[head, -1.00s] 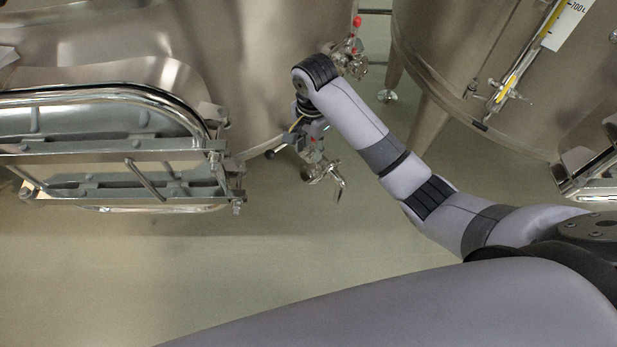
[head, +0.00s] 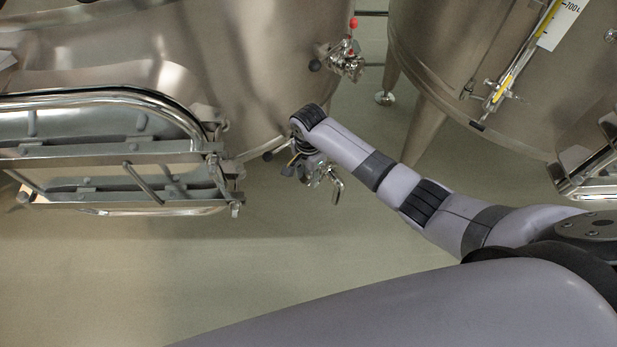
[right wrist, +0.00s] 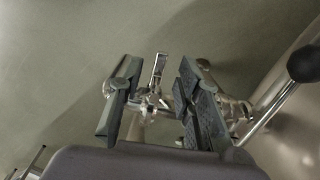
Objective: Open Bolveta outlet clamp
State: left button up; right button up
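A steel outlet fitting (head: 330,177) with a metal lever hangs low at the front of the large vat, in the middle of the head view. The vat's name is not readable, and I cannot tell whether the clamp is open or closed. My right gripper (head: 304,163) is at the fitting and partly covers it. In the right wrist view my right gripper (right wrist: 158,98) is open, its two dark pads apart. The shiny fitting with its upright lever (right wrist: 157,70) shows in the gap beyond them; contact is not visible. My left gripper is not in view.
The large steel vat (head: 240,70) has a framed hatch (head: 110,170) at left. A red-knobbed valve (head: 345,60) sits above the outlet. A second vat (head: 450,60) stands at right. A black-knobbed rod (right wrist: 303,64) is right of the gripper. The floor below is clear.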

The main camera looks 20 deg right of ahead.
jog(key=shift+f, duration=1.05)
jog(key=shift+c, duration=0.6)
grip_shut()
